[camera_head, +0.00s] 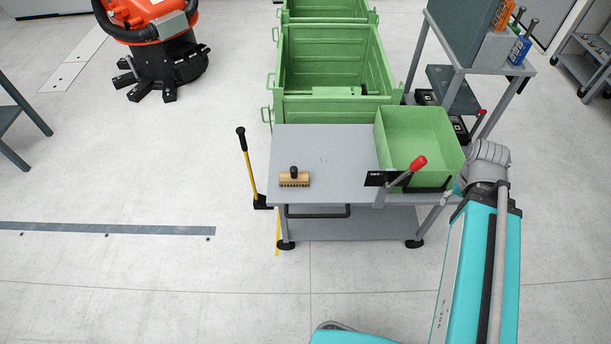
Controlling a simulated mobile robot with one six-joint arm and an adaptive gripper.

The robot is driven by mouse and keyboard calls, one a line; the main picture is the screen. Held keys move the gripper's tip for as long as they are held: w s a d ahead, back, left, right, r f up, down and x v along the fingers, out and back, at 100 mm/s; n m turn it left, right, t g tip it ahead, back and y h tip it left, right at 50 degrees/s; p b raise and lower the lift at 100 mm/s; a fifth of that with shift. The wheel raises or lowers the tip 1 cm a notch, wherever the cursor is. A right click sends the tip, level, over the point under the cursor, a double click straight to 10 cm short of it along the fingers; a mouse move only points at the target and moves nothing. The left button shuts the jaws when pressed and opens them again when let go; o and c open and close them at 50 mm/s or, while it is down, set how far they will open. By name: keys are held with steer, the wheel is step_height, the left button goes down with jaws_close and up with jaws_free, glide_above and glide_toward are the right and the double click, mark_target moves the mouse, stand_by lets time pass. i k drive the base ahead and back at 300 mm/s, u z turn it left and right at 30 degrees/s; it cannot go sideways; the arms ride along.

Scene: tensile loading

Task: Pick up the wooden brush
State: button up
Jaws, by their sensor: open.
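The wooden brush (294,180) lies on the left front part of the grey cart top (335,150). It has a light wooden block, a dark knob on top and dark bristles along its lower edge. Nothing touches it except the cart top. My teal arm rises at the right, with its grey joint beside the cart's right edge. I cannot make out my gripper in this view. The arm's end is well to the right of the brush.
A green bin (420,140) stands on the cart's right side. A red-knobbed lever (407,171) stands at its front edge. A yellow, black-ended handle (248,170) leans at the cart's left. Larger green crates (330,60) stand behind. The cart top around the brush is clear.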

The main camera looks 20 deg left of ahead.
mark_target(293, 178)
steer(key=z, duration=1.25)
steer(key=i, duration=0.15)
steer(key=u, duration=2.1)
